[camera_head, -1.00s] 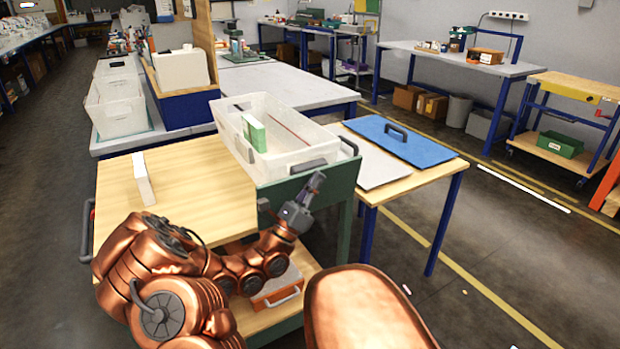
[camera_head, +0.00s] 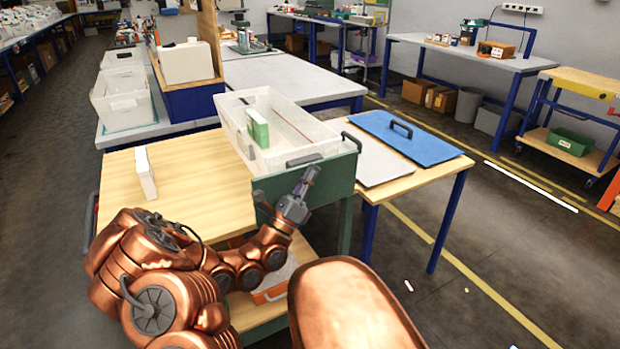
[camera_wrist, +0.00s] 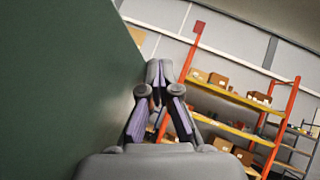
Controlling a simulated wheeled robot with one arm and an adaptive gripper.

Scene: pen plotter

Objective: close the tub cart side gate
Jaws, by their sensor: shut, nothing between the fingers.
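The tub cart has a wooden top (camera_head: 200,182) and a dark green frame. A dark green side panel, which looks like the gate (camera_head: 335,177), stands upright at its near right end, below the end of a translucent tub (camera_head: 236,127). I cannot tell whether it sits flush. In the wrist view the green panel (camera_wrist: 65,80) fills the left side, close beside the fingers. My gripper (camera_head: 310,178) is shut and empty, pointing up in front of the panel. It also shows in the wrist view (camera_wrist: 158,75). Contact with the panel is unclear, and my arm hides the panel's lower left.
A green-and-white box (camera_head: 257,128) stands in the tub and a white box (camera_head: 145,172) on the wooden top. A table with a blue lid (camera_head: 405,140) adjoins on the right. The floor (camera_head: 490,270) at right is mostly clear.

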